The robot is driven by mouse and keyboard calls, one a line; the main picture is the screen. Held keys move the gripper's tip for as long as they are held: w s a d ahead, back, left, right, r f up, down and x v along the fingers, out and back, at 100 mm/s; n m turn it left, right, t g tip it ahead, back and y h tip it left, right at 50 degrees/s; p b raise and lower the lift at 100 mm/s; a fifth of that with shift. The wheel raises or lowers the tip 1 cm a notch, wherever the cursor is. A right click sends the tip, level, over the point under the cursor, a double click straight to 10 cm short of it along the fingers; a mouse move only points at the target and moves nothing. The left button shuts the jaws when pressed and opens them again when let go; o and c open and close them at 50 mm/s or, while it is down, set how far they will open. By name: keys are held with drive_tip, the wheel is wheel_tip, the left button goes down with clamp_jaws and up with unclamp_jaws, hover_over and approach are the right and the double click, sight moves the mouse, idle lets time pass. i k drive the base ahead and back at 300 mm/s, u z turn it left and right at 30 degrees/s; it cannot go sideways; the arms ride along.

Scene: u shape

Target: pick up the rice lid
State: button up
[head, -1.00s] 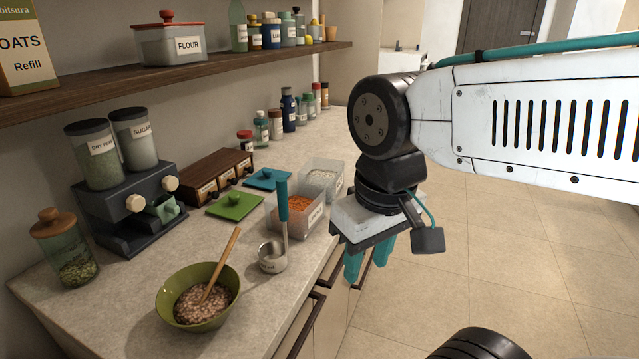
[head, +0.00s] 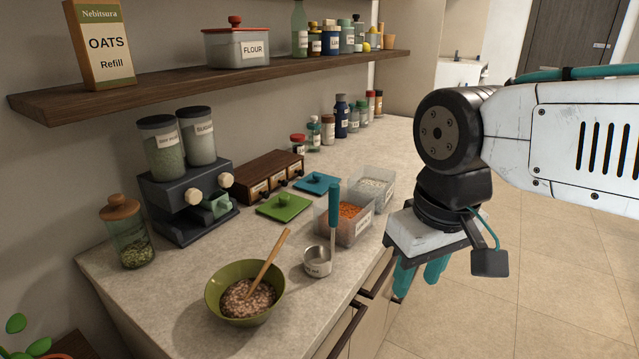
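Two flat lids with knobs lie on the counter, a blue lid (head: 317,184) and a green lid (head: 284,207). The blue one lies behind the green one, close to the clear bin of white grains (head: 374,190) that looks like rice. No writing shows which lid is the rice lid. My gripper (head: 419,279) points down, past the counter's front edge and right of the bins. Its teal fingers look apart, with nothing between them. It is well away from both lids.
A bin of orange grains (head: 349,219) and a metal measuring cup with an upright teal handle (head: 333,212) stand before the lids. A green bowl (head: 246,290) with a wooden spoon is nearer. A drawer box (head: 262,176) stands behind. A shelf (head: 213,81) overhangs the back.

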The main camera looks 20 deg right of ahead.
sight(317, 182)
drive_tip(key=z, duration=2.35)
drive_tip(key=i, duration=1.8)
drive_tip(key=u, duration=3.1)
drive_tip(key=i, duration=0.55)
